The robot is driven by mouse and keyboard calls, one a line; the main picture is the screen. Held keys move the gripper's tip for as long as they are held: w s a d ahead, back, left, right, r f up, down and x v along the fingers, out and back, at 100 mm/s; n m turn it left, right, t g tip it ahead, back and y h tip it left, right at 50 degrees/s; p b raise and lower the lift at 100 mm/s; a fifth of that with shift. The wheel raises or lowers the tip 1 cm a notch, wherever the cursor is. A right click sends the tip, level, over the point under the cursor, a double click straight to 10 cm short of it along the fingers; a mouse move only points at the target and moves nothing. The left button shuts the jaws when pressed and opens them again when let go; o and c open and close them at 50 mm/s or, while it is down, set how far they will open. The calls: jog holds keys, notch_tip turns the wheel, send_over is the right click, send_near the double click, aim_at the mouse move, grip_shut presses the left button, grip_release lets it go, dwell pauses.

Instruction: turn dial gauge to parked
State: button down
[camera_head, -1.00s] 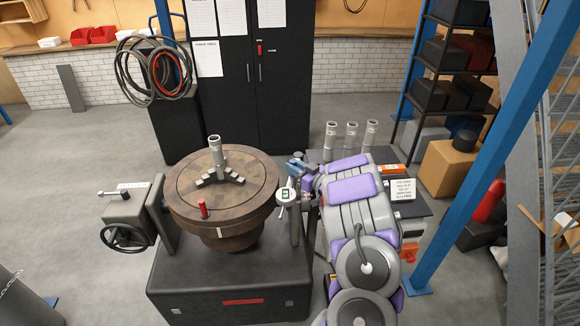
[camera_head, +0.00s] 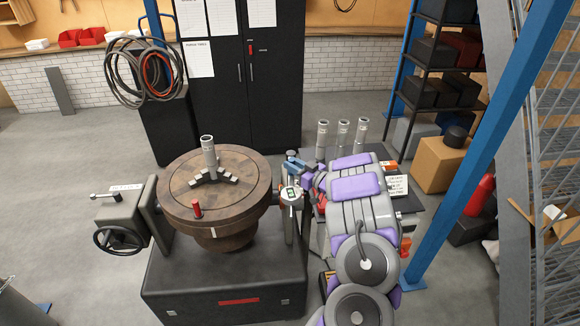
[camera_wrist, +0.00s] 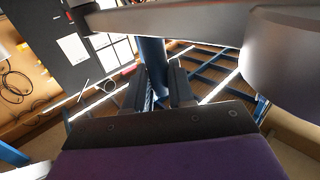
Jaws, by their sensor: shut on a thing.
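The dial gauge (camera_head: 291,194) has a white round body with a small green display. It stands just right of the round brown turntable (camera_head: 225,180), apart from its rim, on a grey upright stand (camera_head: 289,225). My gripper (camera_head: 300,166) is behind and above the gauge, at the blue piece at the top of the stand. In the wrist view my gripper's two dark fingers (camera_wrist: 155,88) close around a blue-grey bar (camera_wrist: 151,58). It looks like the gauge's blue handle, but the contact is partly hidden in the head view.
Several steel cylinders (camera_head: 342,135) stand behind my arm on a dark bench. A blue post (camera_head: 480,150) rises to the right. Open floor lies at the left.

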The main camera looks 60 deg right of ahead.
jog(key=shift+s+d+r, duration=0.4)
jog(key=shift+d+r, duration=0.05)
jog(key=shift+d, duration=0.2)
jog(key=c, duration=1.3)
grip_release()
jog(key=shift+w+f, duration=0.1)
jog(key=shift+o, duration=1.4)
jog(key=shift+d+f, duration=0.15)
jog(key=shift+d, duration=0.15)
jog(key=shift+w+a+f, duration=0.15)
jog(key=shift+w+f, duration=0.1)
jog(key=shift+f, duration=0.05)
jog(key=s+a, duration=0.2)
jog(key=s, duration=1.5)
jog(key=shift+s, duration=0.15)
jog(key=shift+f, duration=0.1)
